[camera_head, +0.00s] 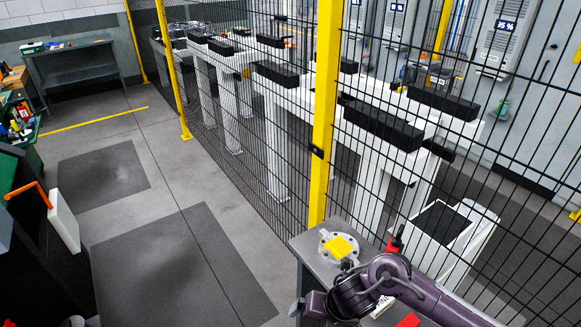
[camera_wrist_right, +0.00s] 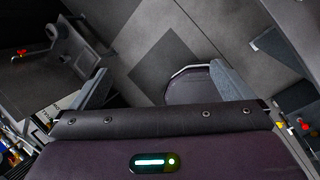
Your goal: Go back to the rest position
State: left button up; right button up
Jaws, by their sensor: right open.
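My right arm comes in from the lower right of the head view, purple-grey. Its gripper (camera_head: 308,306) is by the near edge of a small grey table (camera_head: 306,247). In the right wrist view the two grey fingers of my right gripper (camera_wrist_right: 165,86) stand wide apart, with nothing held between them. Floor and a dark rounded shape (camera_wrist_right: 196,86) show beyond the fingers. My left gripper is not in view.
A wire-mesh fence with yellow posts (camera_head: 325,110) stands behind the small table. White stands with black blocks (camera_head: 380,124) are beyond it. A dark cabinet with an orange handle (camera_head: 41,193) is at left. The floor between (camera_head: 160,250) is clear.

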jog(key=s+a+r+m+t+y, duration=0.1)
jog(key=s+a+r+m+t, duration=0.1)
jog(key=a+r+m, duration=0.3)
notch_tip(320, 180, up, 4)
jog(key=f+m+t, duration=0.1)
jog(key=m+t, duration=0.1)
jog(key=m, duration=0.9)
jog(key=s+d+m+g+h, duration=0.2)
jog(key=s+d+m, duration=0.4)
jog(key=d+m, duration=0.25)
jog(key=s+d+m+g+h, duration=0.1)
jog(key=s+d+m+h, duration=0.1)
jog(key=s+d+m, duration=0.55)
notch_tip(320, 180, down, 39)
jog(key=d+g+b, duration=0.2)
jog(key=b, duration=0.6)
pick_arm(q)
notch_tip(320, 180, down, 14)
jog(key=b, duration=0.6)
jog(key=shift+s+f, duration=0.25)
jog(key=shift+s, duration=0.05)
pick_arm(e)
jog(key=s+d+f, duration=0.3)
jog(key=s+f, duration=1.6)
jog(key=f, duration=0.4)
jog(key=shift+s+d+f+g, duration=0.15)
jog(key=shift+s+d+g, duration=0.05)
jog(key=shift+s+g, duration=0.2)
